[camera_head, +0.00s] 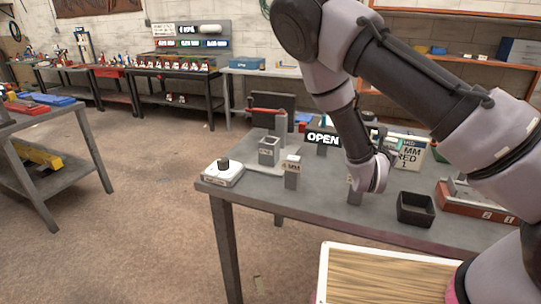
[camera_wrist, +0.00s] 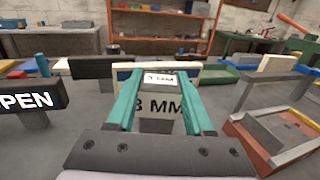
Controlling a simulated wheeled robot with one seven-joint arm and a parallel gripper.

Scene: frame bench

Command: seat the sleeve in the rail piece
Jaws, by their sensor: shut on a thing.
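My gripper (camera_head: 372,172) is low over the right half of the bench. In the wrist view its two teal fingers (camera_wrist: 160,80) are shut on a small grey piece with a white label, which I take to be the sleeve (camera_wrist: 159,78). In the head view a grey upright piece (camera_head: 354,191) shows beside the gripper, partly hidden by it; I cannot tell whether it touches the bench. To the left stand a grey block with an open top (camera_head: 268,151) and a narrow labelled grey block (camera_head: 292,172). I cannot tell for certain which piece is the rail piece.
A white box with a black knob (camera_head: 223,172) sits at the bench's left corner. A black bin (camera_head: 416,209) stands right of my gripper, with a red tray (camera_head: 478,203) beyond. An OPEN sign (camera_head: 323,138) and a lettered board (camera_head: 411,157) stand behind.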

